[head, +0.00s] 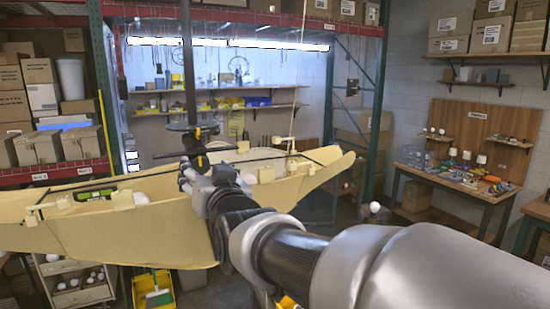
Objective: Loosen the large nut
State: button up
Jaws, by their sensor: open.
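A dark vertical pole (188,60) hangs down at the left of centre over a long, pale tan lamp body (115,228). A dark round disc-like part (193,127) sits around the pole's lower end. It may be the large nut, but I cannot tell for sure at this size. My arm reaches in from the lower right. My gripper (190,170) is open, close below the disc and above the lamp body's middle. Whether its fingers touch anything is unclear. My wrist and gripper hide part of the lamp's middle.
A thin dark rod (110,184) runs along the lamp body's top, with a green level-like tool (95,195) at left. A thin cord (298,70) hangs at right. A workbench (455,178) with small parts stands at far right. A yellow bin (155,292) and white cart (75,285) stand below.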

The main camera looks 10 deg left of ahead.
aim_at(201, 165)
jog(key=p+x, duration=0.1)
jog(key=x, duration=0.4)
jog(key=shift+w, duration=0.2)
jog(key=shift+c, duration=0.5)
jog(key=c, duration=0.9)
jog(key=shift+b, duration=0.3)
jog(key=shift+c, duration=0.4)
